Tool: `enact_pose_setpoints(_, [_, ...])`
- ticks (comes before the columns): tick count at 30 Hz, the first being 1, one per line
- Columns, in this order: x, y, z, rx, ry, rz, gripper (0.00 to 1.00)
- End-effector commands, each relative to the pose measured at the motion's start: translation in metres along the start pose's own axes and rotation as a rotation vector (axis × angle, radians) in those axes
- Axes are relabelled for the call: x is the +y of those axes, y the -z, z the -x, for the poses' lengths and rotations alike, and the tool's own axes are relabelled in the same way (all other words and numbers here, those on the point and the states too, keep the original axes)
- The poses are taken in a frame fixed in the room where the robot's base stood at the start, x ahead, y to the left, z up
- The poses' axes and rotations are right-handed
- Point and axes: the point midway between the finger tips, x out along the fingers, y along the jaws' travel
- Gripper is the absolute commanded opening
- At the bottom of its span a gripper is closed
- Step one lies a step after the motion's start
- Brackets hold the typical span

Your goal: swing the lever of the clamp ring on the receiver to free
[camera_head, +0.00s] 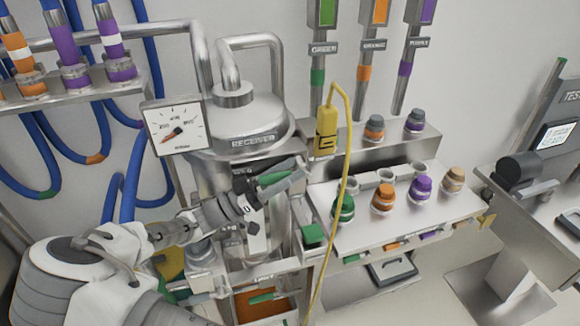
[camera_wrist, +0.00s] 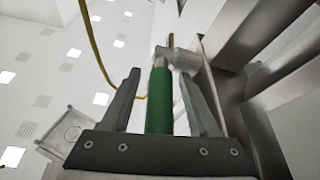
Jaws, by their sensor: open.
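The receiver (camera_head: 232,118) is a steel vessel with a domed lid and a name plate, left of centre in the head view. The clamp ring (camera_head: 208,152) runs around it below the lid. Its lever has a green grip (camera_head: 268,179), which also shows upright in the wrist view (camera_wrist: 158,105) with a metal end at its top. My gripper (camera_head: 285,174) is at the receiver's front right. In the wrist view my gripper (camera_wrist: 159,78) is open, with one finger on each side of the green grip and visible gaps. My wrist hides part of the receiver's front.
A dial gauge (camera_head: 175,126) stands left of the lid. A yellow pendant (camera_head: 326,131) hangs on a yellow cable (camera_head: 346,165) just right of my gripper. A steel shelf (camera_head: 400,222) with several coloured caps is at the right. Blue hoses (camera_head: 100,150) hang at the left.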

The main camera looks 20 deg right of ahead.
Motion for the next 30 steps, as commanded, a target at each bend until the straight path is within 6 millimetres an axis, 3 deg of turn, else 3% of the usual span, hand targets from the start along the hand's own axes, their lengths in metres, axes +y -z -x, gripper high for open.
enact_pose_setpoints(11, [0.0000,-0.0001,-0.0054,0.000,0.000,0.000,0.59])
enact_pose_setpoints(21, [0.0000,-0.0001,-0.0052,0.000,0.000,0.000,0.00])
enact_pose_setpoints(30, [0.0000,-0.0001,-0.0051,0.000,0.000,0.000,0.00])
